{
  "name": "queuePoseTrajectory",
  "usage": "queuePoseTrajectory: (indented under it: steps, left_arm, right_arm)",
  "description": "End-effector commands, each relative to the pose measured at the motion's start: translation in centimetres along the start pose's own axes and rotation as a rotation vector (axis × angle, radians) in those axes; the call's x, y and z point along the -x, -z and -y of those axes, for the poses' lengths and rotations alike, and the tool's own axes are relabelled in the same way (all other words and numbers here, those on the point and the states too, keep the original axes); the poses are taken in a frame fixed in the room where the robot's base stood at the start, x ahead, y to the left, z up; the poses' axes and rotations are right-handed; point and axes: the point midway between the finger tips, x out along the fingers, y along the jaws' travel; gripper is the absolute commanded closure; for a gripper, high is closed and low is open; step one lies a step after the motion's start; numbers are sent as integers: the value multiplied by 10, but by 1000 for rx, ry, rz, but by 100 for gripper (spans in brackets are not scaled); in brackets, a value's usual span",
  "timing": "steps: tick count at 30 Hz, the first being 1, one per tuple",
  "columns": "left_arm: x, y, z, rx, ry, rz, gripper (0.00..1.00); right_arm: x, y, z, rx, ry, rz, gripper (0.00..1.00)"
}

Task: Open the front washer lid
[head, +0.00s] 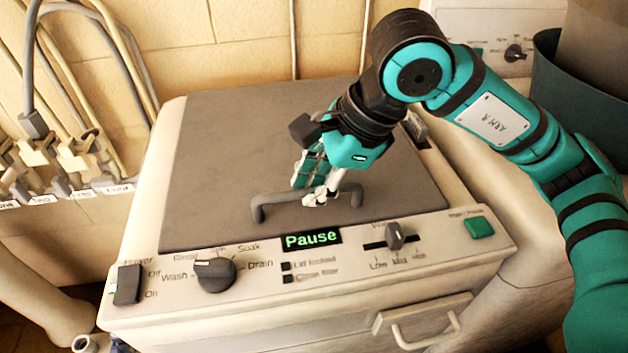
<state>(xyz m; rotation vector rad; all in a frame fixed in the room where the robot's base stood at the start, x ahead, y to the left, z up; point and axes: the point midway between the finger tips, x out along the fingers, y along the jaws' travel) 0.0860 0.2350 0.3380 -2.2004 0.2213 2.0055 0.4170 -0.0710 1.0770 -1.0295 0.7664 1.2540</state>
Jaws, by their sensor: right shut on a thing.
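The front washer (150,318) is a cream top-loader with a dark grey lid (225,150) that lies flat and closed. A grey bar handle (258,208) stands at the lid's front edge. My right gripper (322,193) comes down from the upper right and is shut on the handle near its middle, hiding part of the bar. The front panel display (311,240) reads "Pause" in green. My left gripper is not in view.
The panel has a dial (215,274), a slider (395,236), a green button (478,228) and a power switch (127,285). A second machine (500,30) and a dark bin (572,85) stand behind at right. Hoses and valves (70,155) line the left wall.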

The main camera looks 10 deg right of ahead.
Motion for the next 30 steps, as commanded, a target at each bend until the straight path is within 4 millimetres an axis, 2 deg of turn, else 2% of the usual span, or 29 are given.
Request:
queuePoseTrajectory:
  steps: [7,11,19,24,30]
  left_arm:
    - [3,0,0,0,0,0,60]
    - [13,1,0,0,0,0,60]
    - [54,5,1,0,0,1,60]
    - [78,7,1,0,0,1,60]
    - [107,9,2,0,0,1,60]
  right_arm:
    - [4,-2,2,-3,-3,1,100]
    - [17,-7,7,-14,-27,1,100]
    - [75,-32,38,-49,-112,3,100]
    - [117,-49,70,-51,-109,3,100]
    - [155,-64,110,-53,-110,1,100]
